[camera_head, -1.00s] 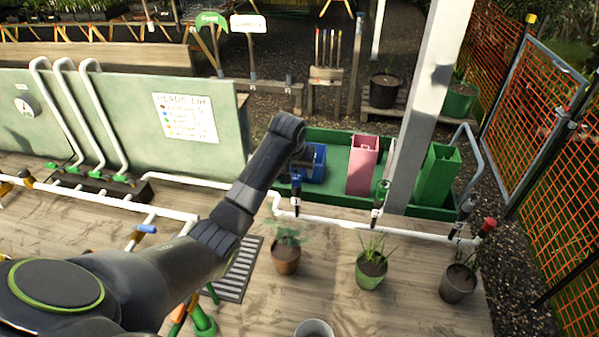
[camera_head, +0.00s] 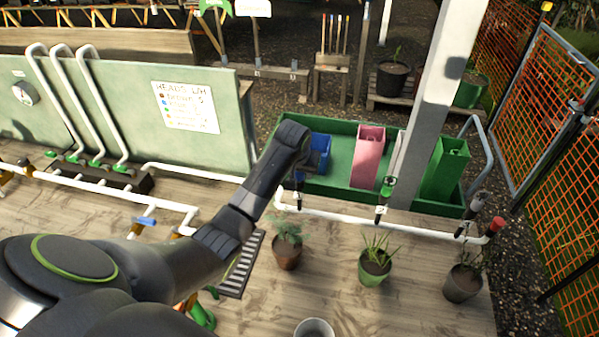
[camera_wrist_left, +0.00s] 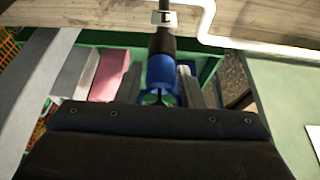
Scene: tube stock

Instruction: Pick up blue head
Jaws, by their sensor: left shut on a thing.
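The blue head (camera_wrist_left: 160,70) shows in the left wrist view as a short blue cylinder with a green and dark centre at its near end. It sits in line with a black stem (camera_wrist_left: 163,42) that runs toward the white pipe. My left gripper (camera_head: 301,172) is at the end of the arm, above the white pipe and in front of the blue bin. In the left wrist view its two grey fingers stand on either side of the blue head and are shut on it. In the head view my arm hides the head. My right gripper is not in view.
A blue bin (camera_head: 322,150), a pink bin (camera_head: 368,158) and a green bin (camera_head: 442,168) stand in a green tray (camera_head: 341,130). A pale post (camera_head: 425,110) rises there. Other risers stand on the white pipe (camera_head: 340,219). Potted plants (camera_head: 287,252) stand in front.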

